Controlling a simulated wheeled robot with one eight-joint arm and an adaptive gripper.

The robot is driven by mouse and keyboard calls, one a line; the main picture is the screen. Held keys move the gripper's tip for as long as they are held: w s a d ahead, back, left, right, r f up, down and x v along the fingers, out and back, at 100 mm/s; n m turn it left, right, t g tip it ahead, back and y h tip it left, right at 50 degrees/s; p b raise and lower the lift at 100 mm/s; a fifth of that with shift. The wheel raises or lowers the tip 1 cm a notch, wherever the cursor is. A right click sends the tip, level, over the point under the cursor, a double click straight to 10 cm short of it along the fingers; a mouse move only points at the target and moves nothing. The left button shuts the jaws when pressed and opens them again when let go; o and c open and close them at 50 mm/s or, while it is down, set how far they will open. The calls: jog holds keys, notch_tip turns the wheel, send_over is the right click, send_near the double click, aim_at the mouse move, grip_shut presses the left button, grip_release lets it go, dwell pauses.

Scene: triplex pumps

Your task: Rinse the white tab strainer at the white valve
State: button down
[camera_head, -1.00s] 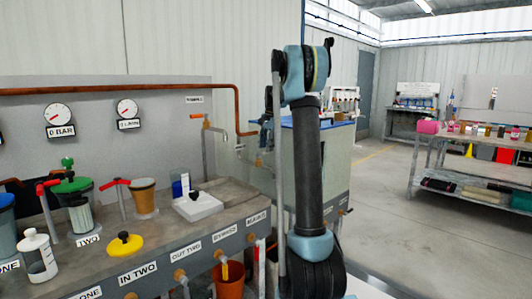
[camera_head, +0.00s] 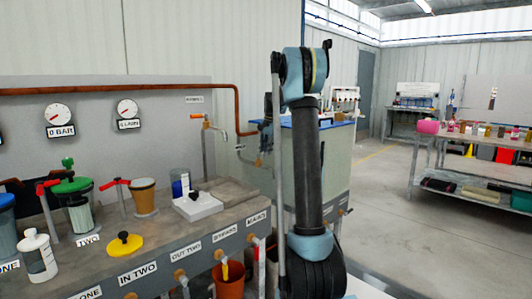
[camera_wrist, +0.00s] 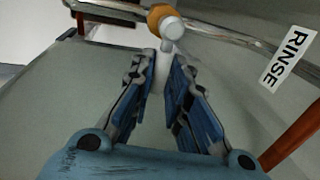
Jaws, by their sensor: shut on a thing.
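In the wrist view my gripper (camera_wrist: 162,88) is shut on a slim white lever (camera_wrist: 172,29). The lever joins a round brass valve body (camera_wrist: 158,14) on a grey metal pipe (camera_wrist: 218,31). A RINSE label (camera_wrist: 289,58) is on the surface to the right. In the head view my gripper is mostly hidden behind my arm, near the end of the copper pipe. I cannot pick out the white tab strainer with certainty in either view.
The bench (camera_head: 112,268) on the left holds a green-lidded pot (camera_head: 75,208), a yellow lid (camera_head: 125,243), a white bottle (camera_head: 38,256) and a white block (camera_head: 198,206). A tap (camera_head: 207,125) stands at its back. A shelf rack (camera_head: 480,170) is at right, with clear floor before it.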

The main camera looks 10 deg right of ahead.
jog(key=shift+w+a+n+y, duration=0.15)
jog(key=shift+w+a+n, duration=0.15)
jog(key=shift+n, duration=0.55)
jog(key=shift+w+a+n+y, duration=0.2)
jog(key=shift+w+n, duration=0.1)
jog(key=shift+n, duration=0.55)
jog(key=c, duration=1.6)
grip_release()
jog(key=shift+o, duration=0.2)
jog(key=v, duration=1.2)
jog(key=shift+w, duration=0.3)
